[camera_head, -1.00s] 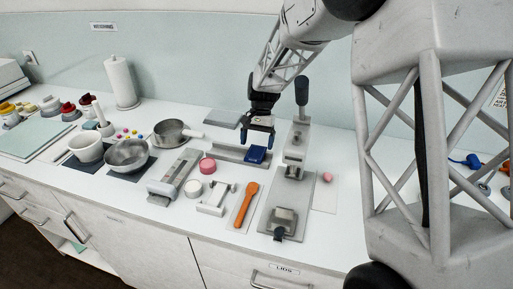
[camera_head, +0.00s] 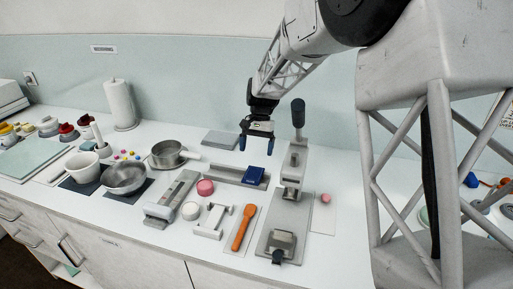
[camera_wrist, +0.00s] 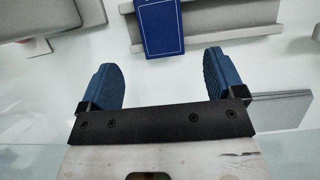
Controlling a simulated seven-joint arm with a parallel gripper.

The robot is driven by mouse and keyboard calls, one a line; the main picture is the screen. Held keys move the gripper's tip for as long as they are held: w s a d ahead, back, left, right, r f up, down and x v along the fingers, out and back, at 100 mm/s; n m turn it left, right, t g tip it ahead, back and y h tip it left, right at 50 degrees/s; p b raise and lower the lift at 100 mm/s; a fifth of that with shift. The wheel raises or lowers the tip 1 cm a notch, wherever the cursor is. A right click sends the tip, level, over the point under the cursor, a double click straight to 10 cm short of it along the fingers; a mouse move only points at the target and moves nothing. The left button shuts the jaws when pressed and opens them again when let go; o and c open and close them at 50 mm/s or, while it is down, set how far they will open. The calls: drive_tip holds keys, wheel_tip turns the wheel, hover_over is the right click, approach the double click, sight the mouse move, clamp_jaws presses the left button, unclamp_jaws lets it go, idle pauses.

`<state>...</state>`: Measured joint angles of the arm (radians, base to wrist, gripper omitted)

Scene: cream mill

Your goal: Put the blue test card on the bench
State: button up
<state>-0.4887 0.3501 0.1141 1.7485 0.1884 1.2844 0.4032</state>
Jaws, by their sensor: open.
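The blue test card (camera_head: 254,175) lies at the right end of a long grey tray (camera_head: 222,173) on the bench (camera_head: 130,214). In the wrist view the card (camera_wrist: 161,27) shows ahead of my fingers, a white line along its border, its far part cut off by the frame edge. The card overlaps the rim of the grey tray (camera_wrist: 207,22). My gripper (camera_head: 257,144) is open and empty, above and behind the card in the head view. In the wrist view its blue fingertips (camera_wrist: 162,62) are apart, with bare bench between them.
A press-like stand (camera_head: 297,150) with a dark handle stands just right of the card. An orange spoon (camera_head: 243,228), a pink jar (camera_head: 205,187) and a white stand (camera_head: 212,221) sit in front. A flat grey plate (camera_head: 220,139) lies behind. Small bare patches lie between them.

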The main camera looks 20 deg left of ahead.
drive_tip(key=shift+o, duration=0.5)
drive_tip(key=shift+s, duration=0.1)
drive_tip(key=shift+s+d+t+h, duration=0.15)
drive_tip(key=shift+s+t+h, duration=0.05)
drive_tip(key=shift+s+t, duration=0.45)
drive_tip(key=shift+s+d+t+h, duration=0.1)
drive_tip(key=shift+s+t+h, duration=0.1)
drive_tip(key=shift+s+t, duration=0.4)
drive_tip(key=shift+s+d+f+m+t, duration=0.1)
drive_tip(key=shift+s+m+t, duration=0.2)
drive_tip(key=shift+s+t, duration=1.85)
drive_tip(key=shift+s, duration=0.15)
drive_tip(key=shift+s+a+r+t+y, duration=0.15)
drive_tip(key=shift+s+a+t+y, duration=0.1)
drive_tip(key=shift+s+t, duration=0.4)
drive_tip(key=shift+s+a+r+t+y, duration=0.2)
drive_tip(key=shift+s+t, duration=0.25)
drive_tip(key=shift+s, duration=0.3)
drive_tip(key=shift+f, duration=0.2)
drive_tip(key=shift+x, duration=1.25)
